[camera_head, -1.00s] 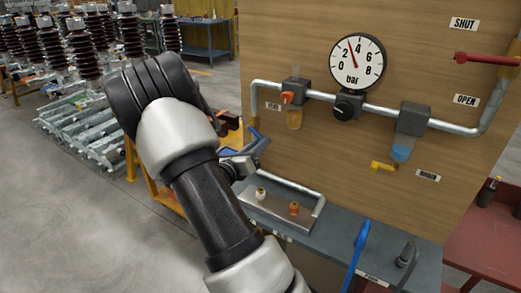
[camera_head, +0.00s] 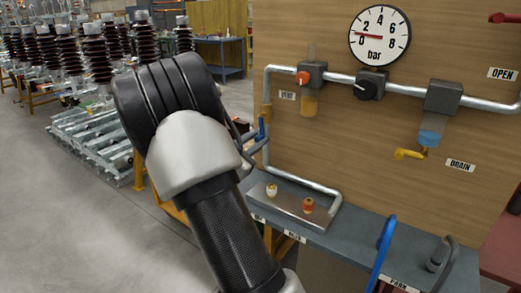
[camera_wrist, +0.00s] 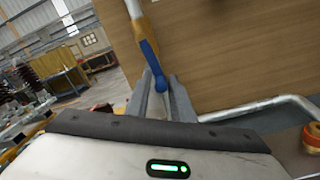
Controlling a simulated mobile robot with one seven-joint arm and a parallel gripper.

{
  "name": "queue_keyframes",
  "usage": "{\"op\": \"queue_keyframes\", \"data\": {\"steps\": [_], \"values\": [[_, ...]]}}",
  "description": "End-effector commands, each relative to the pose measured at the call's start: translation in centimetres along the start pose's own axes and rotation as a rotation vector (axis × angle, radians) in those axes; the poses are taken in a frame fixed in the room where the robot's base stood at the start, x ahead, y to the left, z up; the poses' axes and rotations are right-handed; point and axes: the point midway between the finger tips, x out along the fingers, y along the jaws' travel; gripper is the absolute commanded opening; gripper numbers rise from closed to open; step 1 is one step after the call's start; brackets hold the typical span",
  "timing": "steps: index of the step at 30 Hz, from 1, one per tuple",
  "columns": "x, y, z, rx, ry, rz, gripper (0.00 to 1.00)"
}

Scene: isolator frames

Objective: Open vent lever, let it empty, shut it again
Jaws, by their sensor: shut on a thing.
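The blue vent lever (camera_wrist: 152,62) hangs below a brass-coloured valve (camera_wrist: 141,22) on the left pipe in the wrist view. It points down, slightly tilted from the pipe. My gripper (camera_wrist: 162,100) is shut on its lower part, one finger on each side. In the head view the blue lever (camera_head: 262,130) shows just right of my wrist, which hides most of my gripper. The VENT label (camera_head: 287,96) is right of that pipe. The gauge (camera_head: 380,36) needle points left, between 0 and 2 bar.
A drain bowl (camera_head: 429,138) with a yellow tap hangs at right. A metal plate (camera_head: 290,205) with two small fittings and a blue hose (camera_head: 382,250) are on the bench below.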

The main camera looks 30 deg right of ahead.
Motion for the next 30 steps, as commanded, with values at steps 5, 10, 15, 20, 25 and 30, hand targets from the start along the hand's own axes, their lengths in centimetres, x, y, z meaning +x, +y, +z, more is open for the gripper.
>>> {"op": "queue_keyframes", "data": {"steps": [5, 10, 15, 20, 25, 30], "values": [[0.31, 0.02, 0.09, 0.093, -0.015, -0.009, 0.00], [0.32, 0.28, 0.06, 0.140, -0.015, -0.011, 0.00], [0.32, 0.39, 0.07, 0.158, -0.015, -0.012, 0.00], [0.31, 0.41, 0.08, 0.160, -0.014, -0.012, 0.00], [0.31, 0.40, 0.06, 0.160, -0.014, -0.012, 0.00], [0.27, 0.44, -0.04, 0.157, -0.012, -0.010, 0.33]]}}
